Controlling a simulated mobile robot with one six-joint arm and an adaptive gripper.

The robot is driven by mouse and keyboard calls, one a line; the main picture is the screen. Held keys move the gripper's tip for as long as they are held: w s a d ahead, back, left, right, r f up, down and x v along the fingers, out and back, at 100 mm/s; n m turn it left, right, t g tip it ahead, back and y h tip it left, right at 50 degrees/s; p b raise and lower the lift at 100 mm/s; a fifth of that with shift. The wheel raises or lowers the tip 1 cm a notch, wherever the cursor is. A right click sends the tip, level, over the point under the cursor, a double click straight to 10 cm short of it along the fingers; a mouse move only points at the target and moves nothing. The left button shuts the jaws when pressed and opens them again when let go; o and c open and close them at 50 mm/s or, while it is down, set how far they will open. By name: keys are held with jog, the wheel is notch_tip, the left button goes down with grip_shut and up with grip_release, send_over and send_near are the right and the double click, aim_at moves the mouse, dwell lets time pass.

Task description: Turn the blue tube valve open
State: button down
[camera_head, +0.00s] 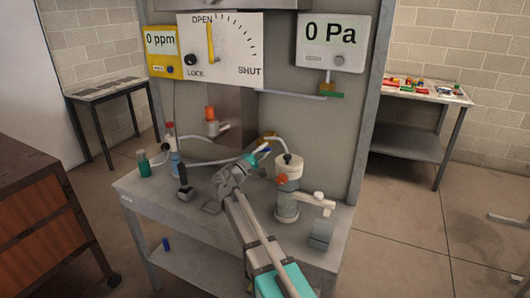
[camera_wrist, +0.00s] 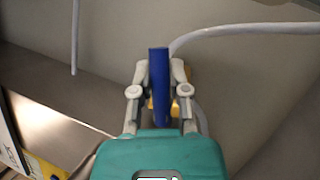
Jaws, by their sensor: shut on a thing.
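The blue tube valve handle (camera_wrist: 160,85) stands upright in the wrist view, between the two fingers of my gripper (camera_wrist: 159,88). The fingers are shut on it from both sides. A yellow part (camera_wrist: 174,104) shows just behind the blue handle. In the head view my gripper (camera_head: 258,153) is above the middle of the bench, and a bit of blue shows at its tip. The arm and fingers hide most of the valve there. A pale tube (camera_wrist: 235,29) runs behind the handle to the upper right.
A black-handled device (camera_head: 184,182) and a green bottle (camera_head: 144,165) stand to the left. The back panel (camera_head: 335,125) carries a dial (camera_head: 222,45) and a "0 Pa" display (camera_head: 331,35).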

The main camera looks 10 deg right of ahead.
aim_at(258, 143)
jog(key=n, duration=0.1)
jog(key=n+t, duration=0.1)
jog(key=n, duration=0.1)
jog(key=n+t, duration=0.1)
jog(key=shift+w+a+r+y+b, duration=0.1)
jog(key=shift+a+r+y+b, duration=0.05)
jog(key=shift+r+y+b, duration=0.2)
jog(key=n+t, duration=0.1)
jog(key=n, duration=0.1)
jog(key=n+t+y, duration=0.1)
jog(key=n, duration=0.1)
jog(key=r+n+t, duration=0.1)
jog(key=shift+w+a+n+y, duration=0.2)
jog(key=shift+a+n+y, duration=0.1)
jog(key=shift+n+y, duration=0.1)
jog(key=n+t+y, duration=0.1)
jog(key=n, duration=0.3)
jog(key=n+t+y, duration=0.1)
jog(key=shift+w+a+r+n+t+y, duration=0.25)
jog(key=shift+a+n+t+y, duration=0.05)
jog(key=shift+a+n+y, duration=0.1)
jog(key=shift+w+a+n+t+y, duration=0.2)
jog(key=shift+n+y, duration=0.35)
jog(key=shift+n, duration=0.4)
jog(key=shift+w+a+n+t+y, duration=0.1)
jog(key=shift+n+t+y, duration=0.3)
jog(key=shift+n, duration=0.55)
jog(key=shift+p, duration=0.3)
jog(key=c, duration=0.6)
grip_release()
